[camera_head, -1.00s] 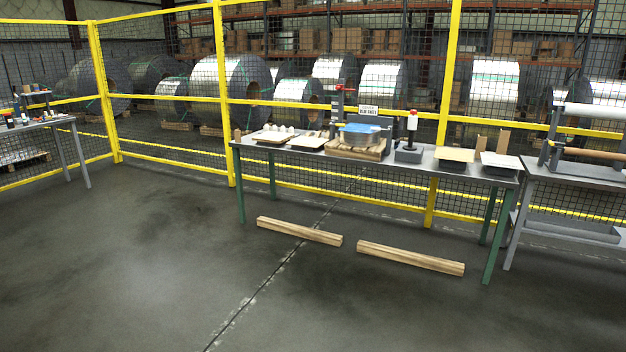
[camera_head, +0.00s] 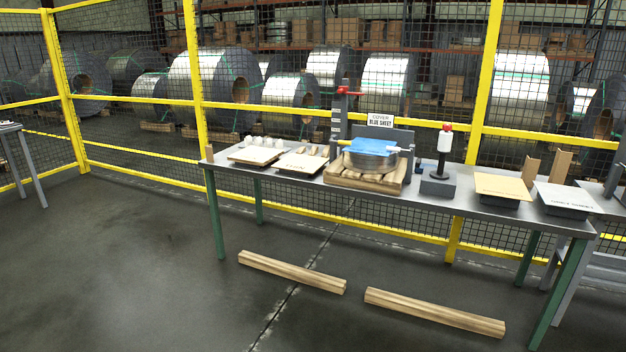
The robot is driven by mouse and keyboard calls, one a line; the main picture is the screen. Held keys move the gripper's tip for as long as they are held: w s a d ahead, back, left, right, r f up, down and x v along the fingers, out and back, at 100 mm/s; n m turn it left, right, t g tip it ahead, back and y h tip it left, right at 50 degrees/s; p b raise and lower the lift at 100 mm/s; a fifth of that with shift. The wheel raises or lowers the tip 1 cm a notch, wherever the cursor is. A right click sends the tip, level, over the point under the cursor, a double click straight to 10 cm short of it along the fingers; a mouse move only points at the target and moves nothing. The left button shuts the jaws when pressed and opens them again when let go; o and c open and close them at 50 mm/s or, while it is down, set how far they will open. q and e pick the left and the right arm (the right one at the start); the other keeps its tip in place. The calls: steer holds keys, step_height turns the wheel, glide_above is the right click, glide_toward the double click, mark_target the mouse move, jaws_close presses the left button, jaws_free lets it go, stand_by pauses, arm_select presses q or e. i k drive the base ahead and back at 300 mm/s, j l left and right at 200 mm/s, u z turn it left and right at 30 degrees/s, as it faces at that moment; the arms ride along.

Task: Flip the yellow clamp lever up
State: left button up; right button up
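No yellow clamp lever can be made out clearly at this distance. A small pale yellow bar (camera_head: 401,149) sticks out at the right of the blue sheet (camera_head: 372,146); I cannot tell whether it is the lever. The blue sheet lies over a round metal coil (camera_head: 370,161) on a wooden pallet (camera_head: 352,181), on the grey workbench (camera_head: 455,200). A dark upright stand with a red handle (camera_head: 348,91) rises behind the coil. Neither of my grippers is in view.
Two wooden beams (camera_head: 291,271) (camera_head: 434,313) lie on the floor before the bench. Trays (camera_head: 256,155) and a red-topped grey device (camera_head: 438,182) stand on the bench. Yellow mesh fencing (camera_head: 198,80) runs behind. Open floor (camera_head: 120,260) is at the left.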

mark_target(346, 143)
steer(key=i+z, duration=0.1)
steer(key=i, duration=0.95)
steer(key=i+j, duration=0.2)
steer(key=i, duration=0.85)
steer(key=i+z, duration=0.25)
steer(key=i+j, duration=0.05)
steer(key=i, duration=0.05)
